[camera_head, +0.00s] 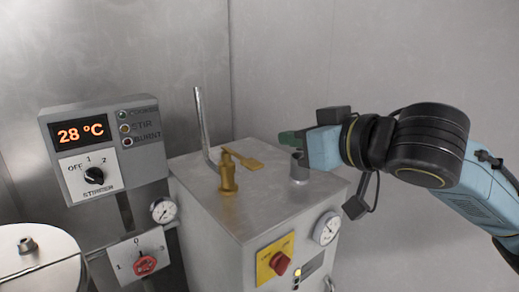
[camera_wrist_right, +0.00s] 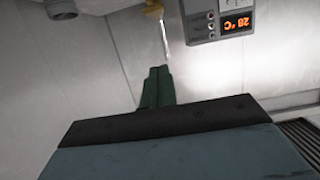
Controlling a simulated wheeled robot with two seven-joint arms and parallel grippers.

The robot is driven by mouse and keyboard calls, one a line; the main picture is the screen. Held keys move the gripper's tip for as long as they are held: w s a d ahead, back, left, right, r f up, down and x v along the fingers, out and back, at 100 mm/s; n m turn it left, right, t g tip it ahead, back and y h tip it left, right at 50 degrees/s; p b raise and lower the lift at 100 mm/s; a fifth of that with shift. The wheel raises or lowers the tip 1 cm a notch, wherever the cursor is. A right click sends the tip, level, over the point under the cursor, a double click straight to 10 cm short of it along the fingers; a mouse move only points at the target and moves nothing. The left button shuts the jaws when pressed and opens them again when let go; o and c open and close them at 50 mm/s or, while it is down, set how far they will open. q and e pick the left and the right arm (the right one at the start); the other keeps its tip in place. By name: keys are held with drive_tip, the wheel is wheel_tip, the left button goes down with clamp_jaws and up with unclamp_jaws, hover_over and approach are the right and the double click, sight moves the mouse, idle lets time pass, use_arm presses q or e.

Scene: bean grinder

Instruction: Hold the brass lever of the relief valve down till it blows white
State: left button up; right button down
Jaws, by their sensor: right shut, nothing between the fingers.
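The brass relief valve (camera_head: 228,182) stands upright on top of the steel boiler box. Its flat brass lever (camera_head: 243,159) sticks out to the right, toward my gripper. No white steam shows at the valve. My right gripper (camera_head: 287,138) is shut and empty, with its green fingertips to the right of the lever and apart from it. In the right wrist view the green fingers (camera_wrist_right: 158,87) lie together, and part of the brass valve (camera_wrist_right: 153,9) shows at the top edge. My left gripper is not in view.
A grey pipe (camera_head: 201,125) rises behind the valve. A short steel stub (camera_head: 299,168) stands on the box top below my right gripper. A control panel (camera_head: 104,146) reading 28 °C is at the left. The box front carries a red knob (camera_head: 280,263) and a gauge (camera_head: 327,229).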

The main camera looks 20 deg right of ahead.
drive_tip(key=shift+w+p, duration=0.75)
drive_tip(key=shift+p, duration=2.3)
drive_tip(key=p, duration=0.1)
hover_over(258, 165)
wheel_tip(258, 165, down, 2)
drive_tip(key=shift+f, duration=0.2)
drive_tip(key=f, duration=0.4)
drive_tip(key=shift+s+d, duration=0.1)
drive_tip(key=shift+s, duration=0.1)
